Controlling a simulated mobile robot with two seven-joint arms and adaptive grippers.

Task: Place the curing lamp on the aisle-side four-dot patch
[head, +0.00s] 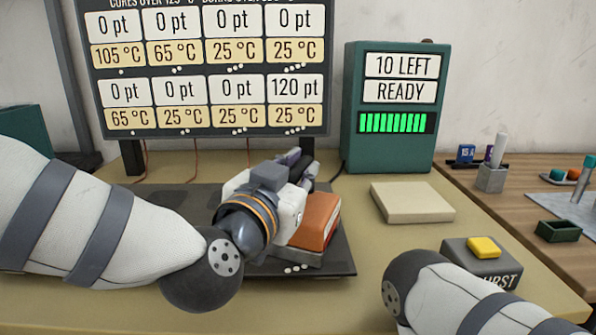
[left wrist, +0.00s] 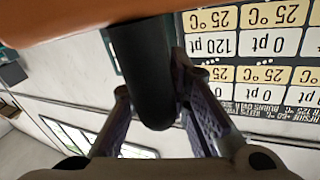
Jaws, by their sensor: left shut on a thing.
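The curing lamp (head: 320,220) has an orange housing and stands at the right end of a dark plate (head: 180,205), over a grey block (head: 303,255). Whether it rests on the block or hovers just above is unclear. White dots mark the plate's front edge below it. My left gripper (head: 298,165) is behind and above the housing, shut on the lamp's black handle. In the left wrist view the handle (left wrist: 145,65) is between the fingers, with the orange housing above it. My right gripper is out of view; only part of that arm shows.
A dotted readout board (head: 205,75) stands behind the plate. A green unit (head: 390,140) reads 10 LEFT, READY. A cream slab (head: 412,202) and a grey box with a yellow button (head: 484,246) lie to the right. A wooden table (head: 520,185) with trays adjoins.

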